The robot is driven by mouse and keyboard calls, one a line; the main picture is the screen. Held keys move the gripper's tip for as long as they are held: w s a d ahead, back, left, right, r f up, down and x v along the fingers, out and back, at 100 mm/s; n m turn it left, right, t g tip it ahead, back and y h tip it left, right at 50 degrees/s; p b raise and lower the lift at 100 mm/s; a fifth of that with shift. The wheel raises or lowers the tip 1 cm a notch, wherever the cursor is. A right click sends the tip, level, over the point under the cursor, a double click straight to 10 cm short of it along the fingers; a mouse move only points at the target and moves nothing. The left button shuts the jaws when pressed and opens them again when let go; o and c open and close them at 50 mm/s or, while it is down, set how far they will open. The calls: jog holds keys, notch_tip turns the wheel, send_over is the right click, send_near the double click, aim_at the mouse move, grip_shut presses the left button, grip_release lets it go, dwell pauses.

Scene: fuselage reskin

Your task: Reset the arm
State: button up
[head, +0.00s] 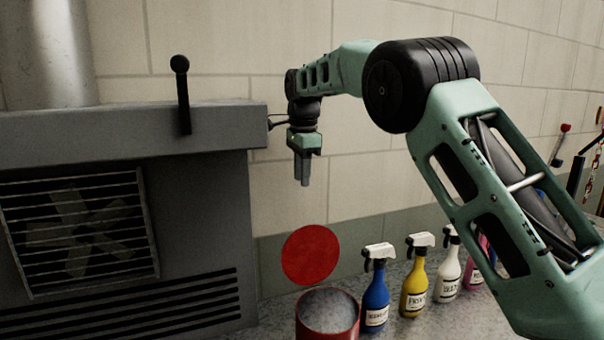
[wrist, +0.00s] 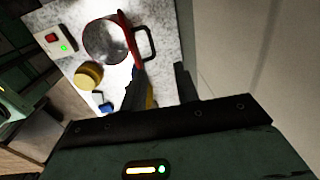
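My arm (head: 500,190) is green and black and reaches from the lower right up and across to the left. My gripper (head: 304,178) hangs with its fingers pointing down, in front of the pale tiled wall and above the bench. In the wrist view my gripper (wrist: 160,88) shows two dark fingers with a clear gap between them. Nothing is held in the gap.
Below my gripper stand a red container (head: 328,318) and an upright red disc (head: 310,255). Blue (head: 376,295), yellow (head: 415,285) and white (head: 447,275) spray bottles line the bench to the right. A grey vented machine (head: 130,220) with a black lever (head: 182,95) fills the left.

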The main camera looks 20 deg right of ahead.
jog(key=shift+s+r, duration=0.1)
jog(key=shift+r, duration=0.45)
